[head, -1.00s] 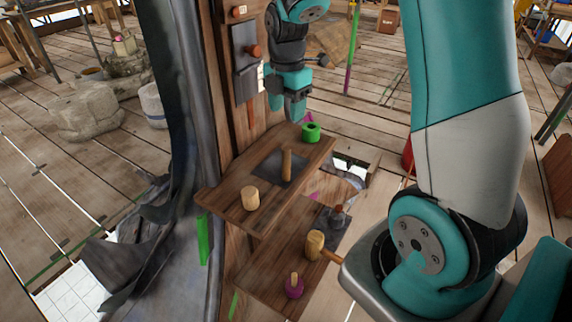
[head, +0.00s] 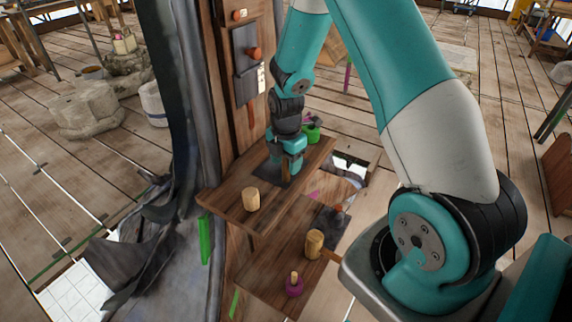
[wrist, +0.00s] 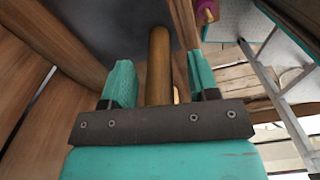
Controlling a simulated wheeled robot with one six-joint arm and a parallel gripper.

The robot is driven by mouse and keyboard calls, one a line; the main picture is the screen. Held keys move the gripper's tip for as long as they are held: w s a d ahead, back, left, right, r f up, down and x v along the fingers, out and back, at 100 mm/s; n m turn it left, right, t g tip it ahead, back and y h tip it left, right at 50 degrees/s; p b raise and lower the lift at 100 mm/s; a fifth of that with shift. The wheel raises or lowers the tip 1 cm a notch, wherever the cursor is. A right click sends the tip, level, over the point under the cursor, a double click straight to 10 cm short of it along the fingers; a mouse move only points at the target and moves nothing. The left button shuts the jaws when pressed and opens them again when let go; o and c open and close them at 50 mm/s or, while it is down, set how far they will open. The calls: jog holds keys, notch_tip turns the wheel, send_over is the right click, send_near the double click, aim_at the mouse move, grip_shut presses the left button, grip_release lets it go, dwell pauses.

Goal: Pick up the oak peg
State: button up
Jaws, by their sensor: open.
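The oak peg, a slim upright wooden rod (wrist: 159,62), stands between the two teal fingers of my gripper (wrist: 161,85) in the wrist view. The fingers are apart, with a gap visible on each side of the peg. In the head view my gripper (head: 288,164) is low over the upper wooden shelf (head: 232,207), around the peg's place on a dark square plate (head: 266,174). The gripper mostly hides the peg there. I cannot tell whether either finger touches it.
A short pale wooden cylinder (head: 251,200) stands front left on the upper shelf, and a green ring (head: 312,135) sits at its back corner. The lower shelf holds a thicker wooden cylinder (head: 315,243) and a magenta ring piece (head: 294,287). A wooden post (head: 229,120) rises behind.

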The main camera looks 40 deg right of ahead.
jog(key=shift+f, duration=0.2)
jog(key=c, duration=1)
jog(key=shift+r, duration=0.1)
